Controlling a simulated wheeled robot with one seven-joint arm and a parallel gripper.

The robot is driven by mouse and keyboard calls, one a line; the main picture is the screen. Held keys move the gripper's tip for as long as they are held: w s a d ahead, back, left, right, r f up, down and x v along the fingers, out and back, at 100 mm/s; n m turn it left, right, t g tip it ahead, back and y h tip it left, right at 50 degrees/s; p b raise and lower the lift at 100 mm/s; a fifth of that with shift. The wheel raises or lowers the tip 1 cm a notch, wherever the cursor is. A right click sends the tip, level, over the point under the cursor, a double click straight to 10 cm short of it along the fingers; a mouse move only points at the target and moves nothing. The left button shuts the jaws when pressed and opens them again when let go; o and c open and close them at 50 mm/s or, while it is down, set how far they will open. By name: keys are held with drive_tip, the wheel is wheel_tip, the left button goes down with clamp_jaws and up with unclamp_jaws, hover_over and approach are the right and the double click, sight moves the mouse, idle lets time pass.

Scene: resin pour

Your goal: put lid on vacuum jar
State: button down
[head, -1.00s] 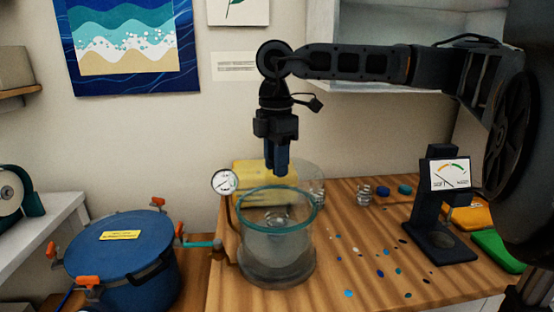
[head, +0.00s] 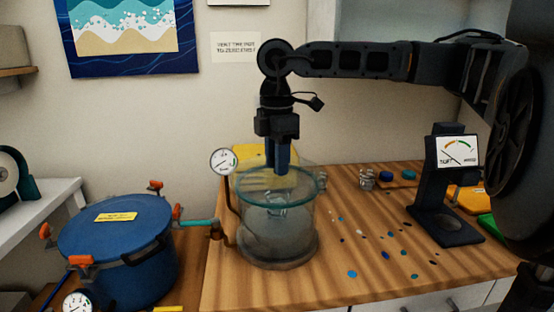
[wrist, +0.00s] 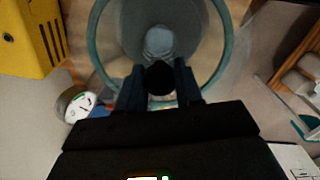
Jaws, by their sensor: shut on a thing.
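The vacuum jar (head: 280,245) is a clear glass cylinder with a teal rim, standing on the wooden bench with a clear cup inside. My gripper (head: 282,170) is over the jar's mouth, pointing down. In the wrist view my gripper (wrist: 160,85) is shut on the black knob (wrist: 160,77) of the lid. The lid (head: 307,166) is a faint clear disc, roughly level, at or just above the rim. I cannot tell whether it touches. The teal rim (wrist: 97,55) circles the fingers in the wrist view, and the cup (wrist: 158,40) shows through.
A dial gauge (head: 223,161) on a pipe stands close at the jar's left. A blue pot (head: 120,245) with orange clamps is farther left. A yellow box (head: 245,156) is behind. A dark stand with a meter (head: 457,152) is at right. Small coloured drops dot the bench between.

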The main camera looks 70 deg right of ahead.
drive_tip(key=shift+f+b, duration=0.5)
drive_tip(key=shift+b, duration=0.15)
drive_tip(key=c, duration=0.7)
unclamp_jaws()
drive_tip(key=shift+o, duration=0.2)
drive_tip(key=shift+r+p, duration=1.45)
drive_tip(key=shift+r, duration=2.55)
